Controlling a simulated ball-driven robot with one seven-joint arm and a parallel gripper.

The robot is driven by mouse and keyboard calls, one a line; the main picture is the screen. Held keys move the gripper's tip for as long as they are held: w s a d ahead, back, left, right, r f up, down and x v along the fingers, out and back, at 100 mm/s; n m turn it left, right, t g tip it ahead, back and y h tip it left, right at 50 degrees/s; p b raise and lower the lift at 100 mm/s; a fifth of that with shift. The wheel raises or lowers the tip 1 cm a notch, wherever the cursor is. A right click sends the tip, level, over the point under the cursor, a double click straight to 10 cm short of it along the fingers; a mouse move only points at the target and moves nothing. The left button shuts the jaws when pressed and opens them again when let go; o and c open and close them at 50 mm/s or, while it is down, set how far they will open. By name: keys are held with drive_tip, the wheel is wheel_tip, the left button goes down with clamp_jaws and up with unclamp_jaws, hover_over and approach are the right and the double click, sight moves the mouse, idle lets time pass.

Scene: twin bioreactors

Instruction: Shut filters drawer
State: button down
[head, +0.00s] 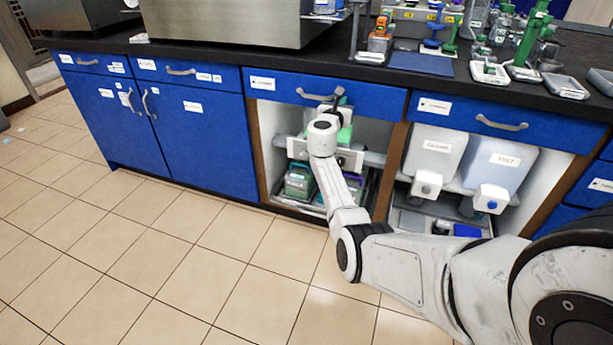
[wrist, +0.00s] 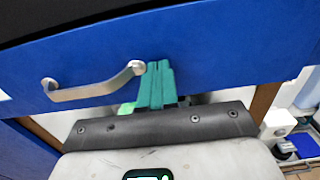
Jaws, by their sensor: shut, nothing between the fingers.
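A blue drawer front (head: 375,98) under the black counter has a silver handle (head: 314,97) and a small white label too small to read, so I cannot tell for sure that it is the filters drawer. It looks about flush with the cabinet. In the wrist view the same drawer front (wrist: 225,50) fills the upper part, with its curved handle (wrist: 90,90) left of centre. My gripper (wrist: 160,68) has its teal fingers together and empty, at the right end of the handle and close to the blue front. Whether they touch it I cannot tell.
Below the drawer is an open shelf bay with green-lidded containers (head: 300,182). To the right are another blue drawer (head: 462,115) and white canisters (head: 435,150). Blue cupboard doors (head: 205,135) stand left. The counter (head: 345,72) holds lab gear. The tiled floor (head: 200,270) is clear.

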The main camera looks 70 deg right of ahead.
drive_tip(key=d, duration=0.1)
drive_tip(key=d+b, duration=0.1)
drive_tip(key=shift+w+d+r, duration=0.1)
drive_tip(key=shift+w+d, duration=0.1)
drive_tip(key=shift+d, duration=0.1)
drive_tip(key=shift+r, duration=0.15)
